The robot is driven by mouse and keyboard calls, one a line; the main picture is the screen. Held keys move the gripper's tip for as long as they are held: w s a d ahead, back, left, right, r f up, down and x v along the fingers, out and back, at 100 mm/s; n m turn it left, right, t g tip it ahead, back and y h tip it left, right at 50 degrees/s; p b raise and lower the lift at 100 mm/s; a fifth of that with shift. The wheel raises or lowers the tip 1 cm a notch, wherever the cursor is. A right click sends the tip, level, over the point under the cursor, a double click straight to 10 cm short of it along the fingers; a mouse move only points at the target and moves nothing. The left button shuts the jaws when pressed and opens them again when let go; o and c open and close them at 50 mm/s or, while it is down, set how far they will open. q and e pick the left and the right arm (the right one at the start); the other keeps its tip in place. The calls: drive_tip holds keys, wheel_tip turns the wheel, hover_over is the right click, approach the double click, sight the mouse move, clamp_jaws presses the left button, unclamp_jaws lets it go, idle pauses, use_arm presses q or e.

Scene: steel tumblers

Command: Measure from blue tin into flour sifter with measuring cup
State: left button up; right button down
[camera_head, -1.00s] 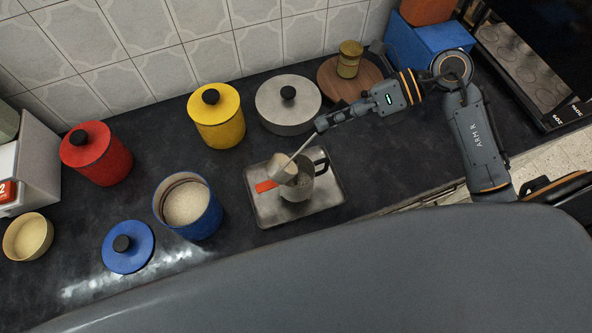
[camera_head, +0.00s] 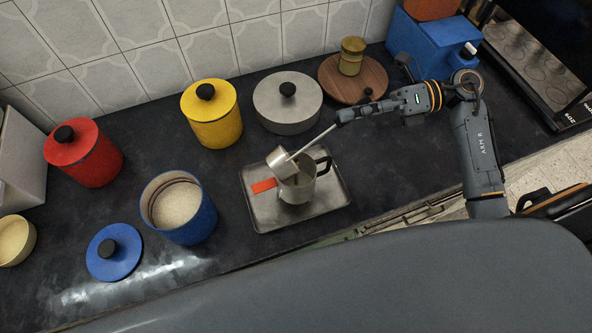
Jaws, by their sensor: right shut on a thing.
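The blue tin (camera_head: 192,222) stands open at the left of centre, with pale flour-like powder (camera_head: 177,205) inside. Its blue lid (camera_head: 113,252) with a black knob lies beside it on the counter. The flour sifter (camera_head: 297,193), a steel mug shape with a black handle, stands on a metal tray (camera_head: 270,220). My right gripper (camera_head: 342,117) is shut on the long handle of the measuring cup (camera_head: 279,163). The steel cup is tilted over the sifter's rim; I see its outside, and its contents are hidden. My left gripper is not in view.
A red tin (camera_head: 88,160), yellow tin (camera_head: 215,122) and grey lidded pot (camera_head: 287,110) stand along the back. A wooden board (camera_head: 375,85) holds a brass-coloured container (camera_head: 351,58). An orange-red piece (camera_head: 263,186) shows beside the sifter. A cream bowl (camera_head: 14,241) stands far left.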

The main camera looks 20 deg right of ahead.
drive_tip(key=d+f+m+t+y+b, duration=0.3)
drive_tip(key=f+y+b, duration=0.5)
drive_tip(key=b, duration=0.6)
drive_tip(key=shift+w+d+m+t+y+b, duration=0.3)
drive_tip(key=shift+w+d+m+y, duration=0.15)
drive_tip(key=shift+m, duration=0.55)
drive_tip(key=shift+f, duration=0.1)
idle(1.4)
